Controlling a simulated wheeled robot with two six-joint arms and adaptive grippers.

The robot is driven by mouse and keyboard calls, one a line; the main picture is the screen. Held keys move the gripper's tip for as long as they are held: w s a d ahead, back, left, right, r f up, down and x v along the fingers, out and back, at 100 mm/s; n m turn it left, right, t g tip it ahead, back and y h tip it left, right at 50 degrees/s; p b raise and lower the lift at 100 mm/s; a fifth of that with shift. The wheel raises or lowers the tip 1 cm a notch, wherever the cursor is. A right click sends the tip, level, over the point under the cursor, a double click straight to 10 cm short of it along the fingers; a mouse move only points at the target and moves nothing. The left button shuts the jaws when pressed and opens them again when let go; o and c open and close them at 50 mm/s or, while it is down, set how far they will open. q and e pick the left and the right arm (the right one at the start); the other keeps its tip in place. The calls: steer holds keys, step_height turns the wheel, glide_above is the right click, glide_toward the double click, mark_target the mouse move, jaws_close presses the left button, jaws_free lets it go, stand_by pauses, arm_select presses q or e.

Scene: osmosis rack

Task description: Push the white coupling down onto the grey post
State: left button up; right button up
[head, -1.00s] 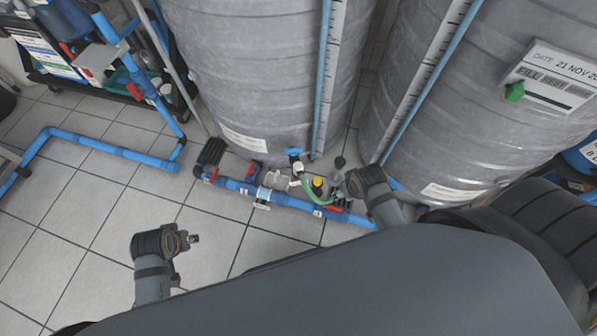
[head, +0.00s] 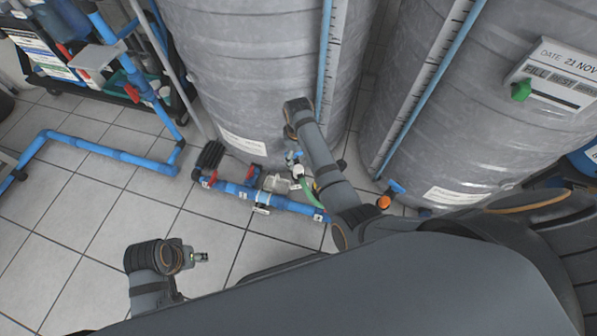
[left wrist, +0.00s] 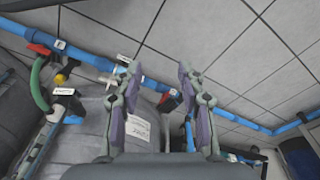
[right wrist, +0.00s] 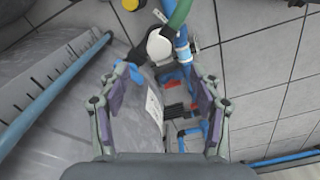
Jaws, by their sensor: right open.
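The white coupling (head: 298,171) sits at the end of a green hose, beside the blue pipe run at the foot of the left tank. It also shows in the right wrist view (right wrist: 159,45), ahead of the fingertips. My right gripper (right wrist: 158,80) is open and empty; in the head view it hangs just above the coupling, apart from it as far as I can tell. The grey post is hidden or not clearly seen under the coupling. My left gripper (left wrist: 155,67) is open and empty, away to the left over the floor.
Two large grey wrapped tanks (head: 255,75) stand close behind the pipe. The blue pipe (head: 235,188) carries red-handled valves, and a yellow cap (right wrist: 130,4) is near the hose. Tiled floor (head: 75,215) is free at left.

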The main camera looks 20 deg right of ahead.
mark_target(299, 169)
steer(key=shift+w+a, duration=0.2)
steer(key=shift+a, duration=0.05)
arm_select(q)
steer(key=shift+s+f, duration=0.1)
steer(key=shift+f, duration=0.05)
arm_select(e)
step_height(299, 169, down, 5)
steer(key=shift+r+b, duration=0.2)
steer(key=shift+b, duration=0.95)
arm_select(q)
steer(key=f, duration=0.2)
steer(key=w+d+f+t, duration=0.1)
steer(key=shift+d+h, duration=0.1)
steer(key=shift+h, duration=0.2)
arm_select(e)
steer(key=shift+f, duration=0.3)
arm_select(q)
steer(key=shift+f, duration=0.1)
arm_select(e)
steer(key=shift+f, duration=0.1)
